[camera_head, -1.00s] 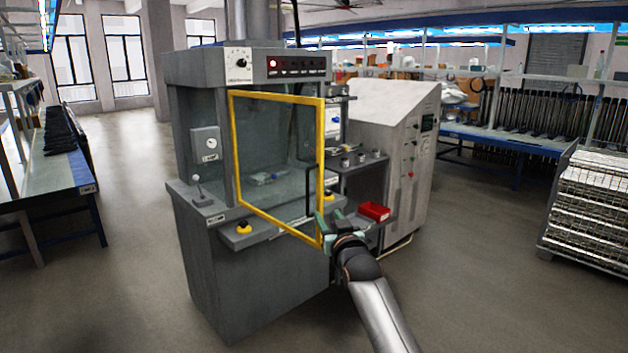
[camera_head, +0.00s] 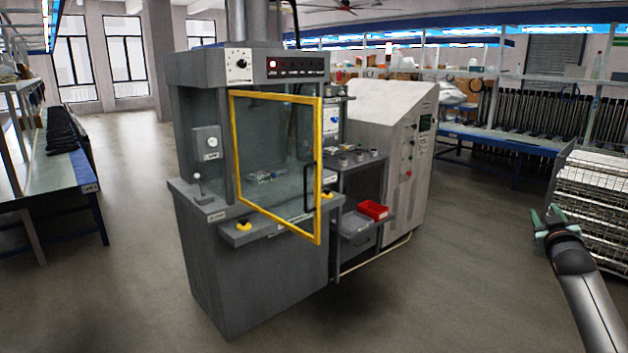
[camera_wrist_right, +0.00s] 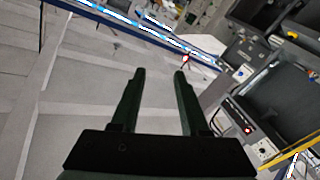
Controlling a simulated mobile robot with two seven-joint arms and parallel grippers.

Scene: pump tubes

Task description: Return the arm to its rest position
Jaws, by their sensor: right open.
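My right gripper (camera_head: 546,215) is at the right side of the head view, over open floor and well clear of the machine. In the right wrist view its two dark fingers (camera_wrist_right: 158,76) are spread apart with nothing between them. My left gripper is not in view. The grey test machine (camera_head: 262,290) stands in the middle of the head view. Its yellow-framed door (camera_head: 233,150) stands ajar, swung out from the cabinet. A small clear part (camera_head: 264,176) lies inside the machine. The machine also shows tilted at the right of the wrist view (camera_wrist_right: 240,115).
A red bin (camera_head: 373,209) sits on a low shelf beside the machine. A grey cabinet (camera_head: 385,130) stands behind it. A wire rack of stacked parts (camera_head: 600,200) stands close behind my right gripper. A workbench (camera_head: 45,180) is at the left. The floor in front is open.

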